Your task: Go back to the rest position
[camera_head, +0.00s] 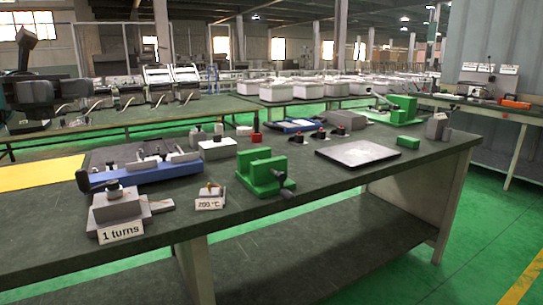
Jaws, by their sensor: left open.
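My left gripper (58,96) shows as a dark shape at the far left, with its arm coming in from the left edge. It is open, and I see nothing held in it. It is small and dark against the benches behind, so its fingers are hard to make out. It is apart from the objects on the near workbench (330,190). My right gripper is not in view.
On the bench are a blue fixture (150,172), a grey block with a "1 turns" label (121,231), a "200 °C" label (210,203), a green vise (262,172) and a dark plate (357,153). A yellow sheet (40,173) lies at left. Green floor is clear at right.

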